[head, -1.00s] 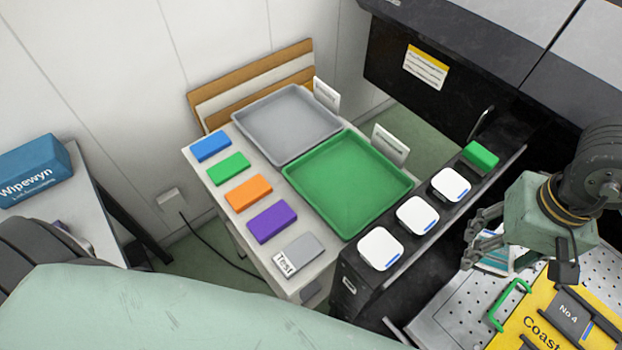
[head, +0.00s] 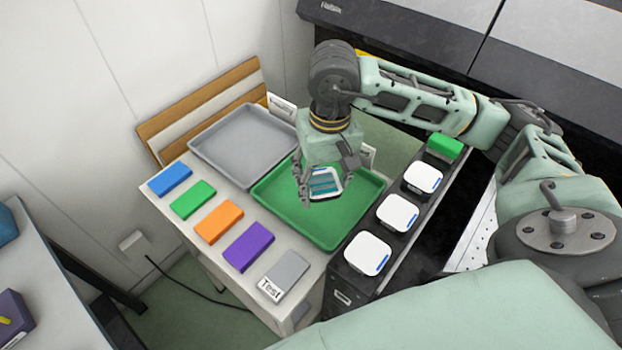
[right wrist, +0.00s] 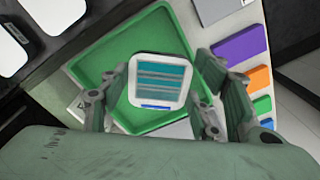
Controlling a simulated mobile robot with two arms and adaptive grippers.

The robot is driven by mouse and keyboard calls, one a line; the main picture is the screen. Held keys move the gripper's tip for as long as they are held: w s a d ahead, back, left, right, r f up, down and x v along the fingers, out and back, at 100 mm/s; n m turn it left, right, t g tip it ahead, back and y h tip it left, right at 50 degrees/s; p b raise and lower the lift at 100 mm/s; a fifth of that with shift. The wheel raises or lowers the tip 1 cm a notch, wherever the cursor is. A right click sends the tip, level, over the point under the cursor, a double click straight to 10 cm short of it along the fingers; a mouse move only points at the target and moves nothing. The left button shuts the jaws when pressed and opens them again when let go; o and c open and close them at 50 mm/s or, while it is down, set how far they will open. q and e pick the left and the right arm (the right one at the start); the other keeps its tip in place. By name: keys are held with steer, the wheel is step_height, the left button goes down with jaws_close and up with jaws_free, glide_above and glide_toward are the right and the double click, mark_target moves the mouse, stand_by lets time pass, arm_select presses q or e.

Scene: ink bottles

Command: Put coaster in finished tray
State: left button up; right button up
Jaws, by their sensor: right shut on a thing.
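My right gripper (head: 318,190) is shut on a coaster (head: 325,182), a white rounded square with teal stripes. It holds the coaster over the green tray (head: 352,226). In the right wrist view the coaster (right wrist: 160,82) sits between the fingers of the right gripper (right wrist: 162,92), with the green tray (right wrist: 92,72) behind it. I cannot tell the exact gap between coaster and tray floor. The rest of the green tray looks empty. Any label naming the finished tray is not readable. My left gripper is not in view.
A grey tray (head: 243,146) stands behind the green one. Blue, green, orange (head: 218,222), purple and grey blocks line the table's left edge. Several white coasters (head: 396,214) and a green block (head: 445,147) lie on the black ledge at right.

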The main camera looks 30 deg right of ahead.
mark_target(337, 177)
steer(key=shift+m, duration=0.7)
steer(key=d+f, duration=0.2)
steer(key=d+b, duration=0.1)
steer(key=d, duration=0.1)
steer(key=shift+w+f, duration=0.5)
steer(key=shift+w, duration=0.15)
steer(key=w+a+f+p, duration=0.1)
steer(key=w+a+f, duration=0.1)
steer(key=w, duration=0.1)
steer(key=w+a+f+p, duration=0.1)
steer(key=w+f, duration=0.1)
steer(key=w, duration=0.1)
steer(key=w+a+f+p, duration=0.1)
steer(key=w+a+f, duration=0.1)
steer(key=w, duration=0.1)
steer(key=shift+w+a+f, duration=0.2)
steer(key=shift+a+f, duration=0.1)
steer(key=shift+a, duration=0.05)
step_height(337, 177, down, 4)
steer(key=shift+r+p, duration=0.15)
steer(key=shift+p, duration=0.8)
steer(key=shift+f, duration=0.2)
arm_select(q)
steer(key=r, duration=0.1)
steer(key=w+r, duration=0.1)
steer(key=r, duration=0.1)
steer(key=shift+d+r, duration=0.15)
arm_select(e)
steer(key=shift+w, duration=0.1)
